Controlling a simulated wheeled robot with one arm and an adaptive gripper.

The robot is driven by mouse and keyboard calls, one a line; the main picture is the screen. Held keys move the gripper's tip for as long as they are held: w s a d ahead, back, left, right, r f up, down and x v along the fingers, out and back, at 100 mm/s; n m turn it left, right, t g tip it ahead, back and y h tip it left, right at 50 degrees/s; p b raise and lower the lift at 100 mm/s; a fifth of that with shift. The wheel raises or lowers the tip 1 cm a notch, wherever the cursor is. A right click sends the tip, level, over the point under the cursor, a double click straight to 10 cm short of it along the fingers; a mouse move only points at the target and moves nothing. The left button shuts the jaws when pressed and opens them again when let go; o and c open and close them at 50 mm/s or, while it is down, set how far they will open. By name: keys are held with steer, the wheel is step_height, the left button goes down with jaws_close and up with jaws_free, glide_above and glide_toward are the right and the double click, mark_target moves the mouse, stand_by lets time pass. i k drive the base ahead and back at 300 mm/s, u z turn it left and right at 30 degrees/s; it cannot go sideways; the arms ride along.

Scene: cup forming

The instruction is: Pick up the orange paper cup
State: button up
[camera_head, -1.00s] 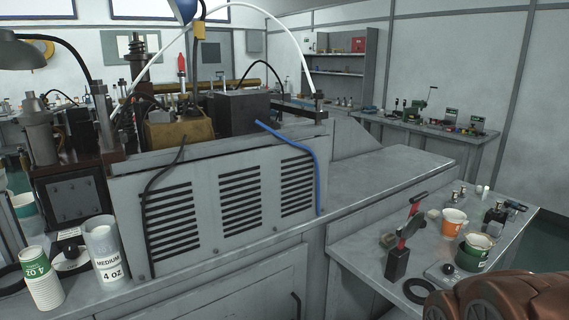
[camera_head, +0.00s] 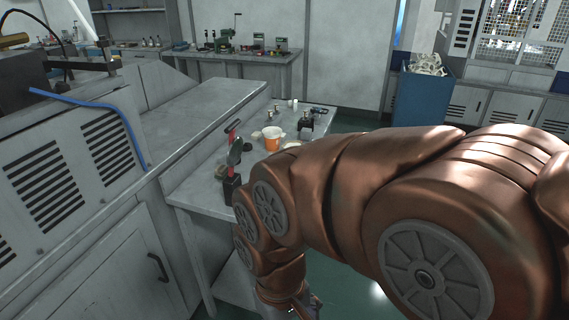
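The orange paper cup (camera_head: 271,139) has a white rim and stands upright on the grey side table (camera_head: 190,186), near the centre of the head view. My copper-coloured arm fills the right of the view and reaches down past the table's right side. My gripper (camera_head: 300,308) is at the bottom edge, mostly cut off and below the tabletop. It is well apart from the cup. Whether its fingers are open or shut does not show. The arm stands close to the cup in the picture and hides part of the table to its right.
The large grey machine (camera_head: 60,165) blocks the left. A blue bin (camera_head: 420,98) stands at the back right. The floor beyond the table is open.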

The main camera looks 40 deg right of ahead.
mark_target(271, 134)
steer(key=u, duration=3.55)
steer(key=k, duration=2.25)
steer(key=z, duration=1.25)
